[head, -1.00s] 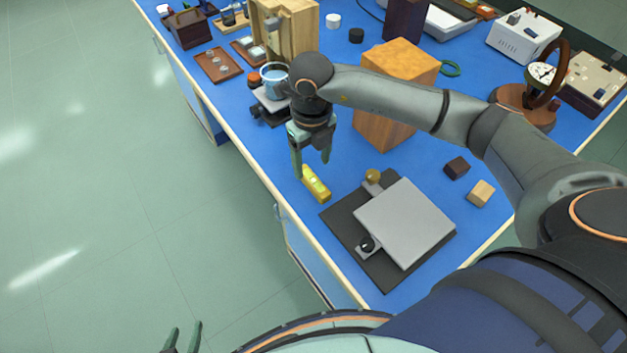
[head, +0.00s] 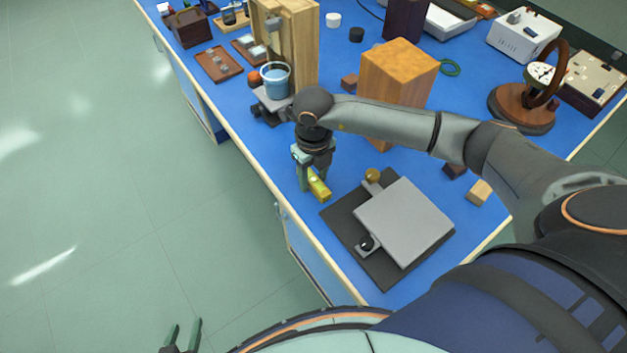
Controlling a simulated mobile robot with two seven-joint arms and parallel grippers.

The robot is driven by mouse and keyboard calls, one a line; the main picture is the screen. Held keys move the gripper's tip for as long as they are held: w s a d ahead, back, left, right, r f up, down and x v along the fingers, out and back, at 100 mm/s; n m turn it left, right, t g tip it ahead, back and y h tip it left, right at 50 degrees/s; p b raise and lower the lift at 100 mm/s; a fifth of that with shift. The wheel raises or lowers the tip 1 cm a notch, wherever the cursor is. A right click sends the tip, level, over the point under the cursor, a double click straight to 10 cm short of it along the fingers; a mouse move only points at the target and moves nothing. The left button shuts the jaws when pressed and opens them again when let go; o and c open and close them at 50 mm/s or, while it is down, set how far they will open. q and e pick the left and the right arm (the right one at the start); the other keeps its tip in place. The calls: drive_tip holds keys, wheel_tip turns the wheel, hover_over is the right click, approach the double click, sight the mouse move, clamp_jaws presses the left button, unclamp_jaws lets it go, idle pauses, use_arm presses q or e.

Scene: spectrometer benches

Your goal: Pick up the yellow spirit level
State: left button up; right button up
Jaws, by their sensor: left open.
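The yellow spirit level (head: 321,190) lies on the blue bench top near its left edge, its far end partly hidden by my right gripper. My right gripper (head: 315,184) points down at the level, one finger on each side of its far end. Whether the fingers touch the level cannot be made out. My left gripper (head: 182,338) is at the bottom left, low over the floor beside the bench, open and empty.
A grey lab jack plate (head: 405,222) on a dark base is just right of the level. A large wooden block (head: 398,75) stands behind the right arm. A blue cup (head: 275,82) stands on a small stand further back. Small cubes lie to the right.

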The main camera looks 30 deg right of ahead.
clamp_jaws()
drive_tip(key=shift+r, duration=0.1)
idle(0.4)
